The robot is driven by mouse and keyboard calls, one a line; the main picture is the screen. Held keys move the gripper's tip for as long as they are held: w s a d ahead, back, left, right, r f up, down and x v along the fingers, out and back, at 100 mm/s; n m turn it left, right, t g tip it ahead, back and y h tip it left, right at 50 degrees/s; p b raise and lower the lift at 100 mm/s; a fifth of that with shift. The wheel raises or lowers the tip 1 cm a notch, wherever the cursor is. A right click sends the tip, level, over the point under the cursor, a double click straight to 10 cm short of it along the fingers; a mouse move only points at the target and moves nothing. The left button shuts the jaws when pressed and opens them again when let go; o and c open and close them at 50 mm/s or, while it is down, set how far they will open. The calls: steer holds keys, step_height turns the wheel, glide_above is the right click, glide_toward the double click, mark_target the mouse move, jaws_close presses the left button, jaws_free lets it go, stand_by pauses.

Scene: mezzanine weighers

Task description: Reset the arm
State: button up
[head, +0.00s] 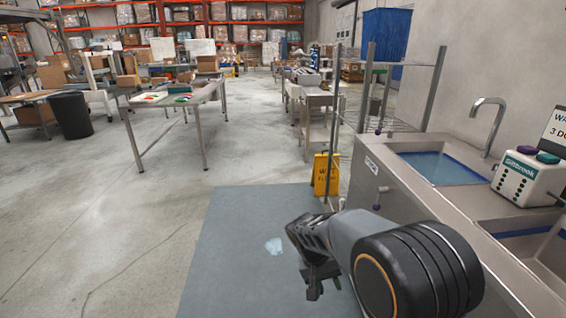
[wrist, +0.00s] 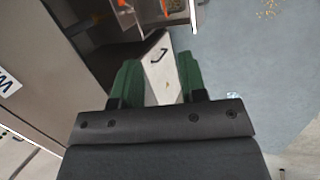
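My gripper (head: 318,284) is low in the head view, at the end of my arm. It hangs over the grey-blue mat, beside the steel sink counter (head: 372,166). In the wrist view my gripper (wrist: 158,78) shows two green fingers standing apart, with nothing between them. A light cabinet front with a dark handle shows beyond the fingers in the wrist view. The arm is bent and extends in from the lower right of the head view.
A blue-grey mat (head: 225,250) with a pale wet-looking patch (head: 274,246) lies on the floor. A yellow wet-floor sign (head: 326,174) stands by the counter's end. Open concrete floor lies at left, before the tables.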

steer(key=s+d+r+t+y+p, duration=0.1)
steer(key=s+r+p, duration=0.3)
steer(key=r, duration=0.4)
steer(key=s+d+r+t+y+p, duration=0.2)
steer(key=s+r+p, duration=0.2)
steer(key=r, duration=0.4)
steer(key=s+d+r+t+y+p, duration=0.1)
steer(key=s+r+p, duration=0.3)
steer(key=r, duration=0.4)
steer(key=shift+d+r+n+t+y+p, duration=0.3)
steer(key=shift+r+t+y+p, duration=0.1)
steer(key=shift+t+p, duration=0.35)
steer(key=shift+f, duration=0.1)
